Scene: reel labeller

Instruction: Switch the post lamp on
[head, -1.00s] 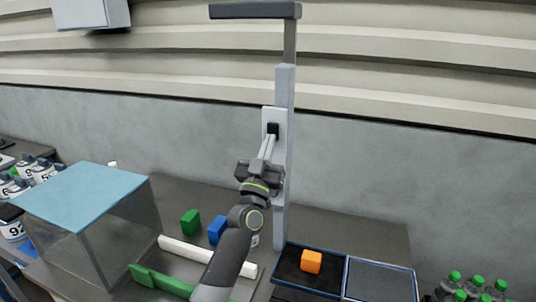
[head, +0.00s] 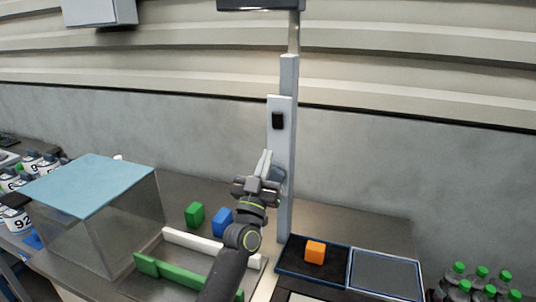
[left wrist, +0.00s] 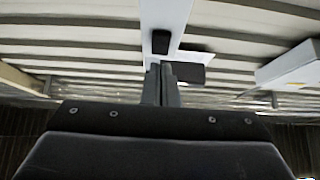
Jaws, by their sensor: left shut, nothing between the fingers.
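The post lamp (head: 287,150) stands upright at the back of the bench, its dark head (head: 258,5) cut by the top edge of the head view. A white plate on the post carries a black switch (head: 278,120), which also shows in the left wrist view (left wrist: 160,42). My left gripper (head: 265,156) is shut and empty, its fingertips pointing up just below the switch and apart from it in the head view. No glow shows on the lamp head; its underside is not clear. My right gripper is out of view.
A blue-topped clear box (head: 92,183) stands at left, near green (head: 195,214) and blue (head: 222,221) blocks. A dark tray with an orange cube (head: 315,252) and an empty grey tray (head: 385,274) lie right of the post. Green-capped bottles (head: 480,283) stand far right.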

